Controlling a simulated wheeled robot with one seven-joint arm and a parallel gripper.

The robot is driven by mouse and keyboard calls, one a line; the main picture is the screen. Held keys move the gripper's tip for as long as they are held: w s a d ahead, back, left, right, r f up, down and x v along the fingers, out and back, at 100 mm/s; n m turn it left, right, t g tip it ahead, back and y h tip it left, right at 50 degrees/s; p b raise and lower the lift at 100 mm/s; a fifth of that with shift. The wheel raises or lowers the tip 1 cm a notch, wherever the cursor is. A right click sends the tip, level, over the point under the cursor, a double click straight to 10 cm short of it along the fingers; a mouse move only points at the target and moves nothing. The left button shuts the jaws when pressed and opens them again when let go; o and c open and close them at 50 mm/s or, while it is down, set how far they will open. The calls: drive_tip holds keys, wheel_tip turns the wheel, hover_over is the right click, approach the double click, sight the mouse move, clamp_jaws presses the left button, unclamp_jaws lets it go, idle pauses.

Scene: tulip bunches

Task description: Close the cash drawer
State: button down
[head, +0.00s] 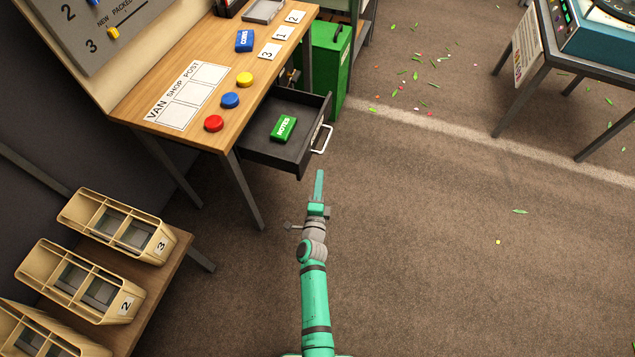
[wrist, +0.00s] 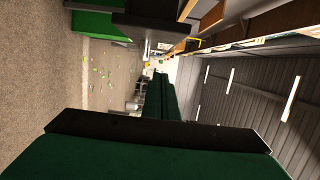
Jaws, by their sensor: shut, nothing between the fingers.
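The dark cash drawer (head: 262,146) is pulled out from under the wooden desk (head: 190,105) in the head view. A green box marked NOTES (head: 284,128) lies inside it. Its pale handle (head: 323,139) is on the right front face. My gripper (head: 319,174) is shut and empty, just below the drawer's front corner and apart from it in the picture. In the wrist view, my dark green fingers (wrist: 160,98) fill the lower middle, and a dark shape at the top, perhaps the drawer, is hard to make out.
Red (head: 214,123), blue (head: 230,100) and yellow (head: 244,79) buttons sit on the desk. A green cabinet (head: 328,65) stands behind the drawer. Cream crates (head: 118,226) are at lower left. Another table (head: 560,62) is at upper right. The carpet right of my arm is mostly clear.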

drive_tip(key=w+a, duration=0.3)
drive_tip(key=w, duration=0.4)
drive_tip(key=shift+w+a, duration=0.15)
drive_tip(key=shift+w, duration=0.1)
idle(0.5)
